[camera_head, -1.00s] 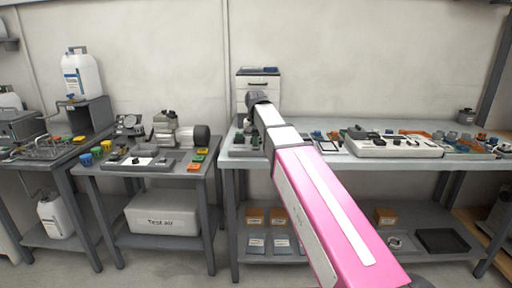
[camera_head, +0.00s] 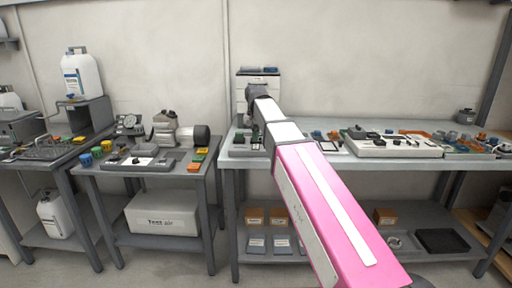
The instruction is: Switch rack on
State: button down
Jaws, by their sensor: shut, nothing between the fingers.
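My arm reaches over the right-hand bench (camera_head: 345,161), and its wrist is above the bench's left end. My gripper (camera_head: 248,122) is a small dark shape below the wrist, pointing down, shut and empty. Below and around it lies a low grey unit (camera_head: 240,151) with small dark parts at the bench's left end. I cannot tell whether this is the rack, and no switch or its position can be made out. Whether the gripper touches anything is too small to tell. My arm hides part of the bench behind it.
A drawer cabinet (camera_head: 267,80) stands behind the wrist. A white panel unit (camera_head: 395,146) and trays of small parts lie to the right. The left table (camera_head: 145,184) holds a pump (camera_head: 168,130) and coloured blocks. A gap separates the two tables.

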aim_at(256, 148)
jog(key=shift+r, duration=2.15)
jog(key=shift+s, duration=0.1)
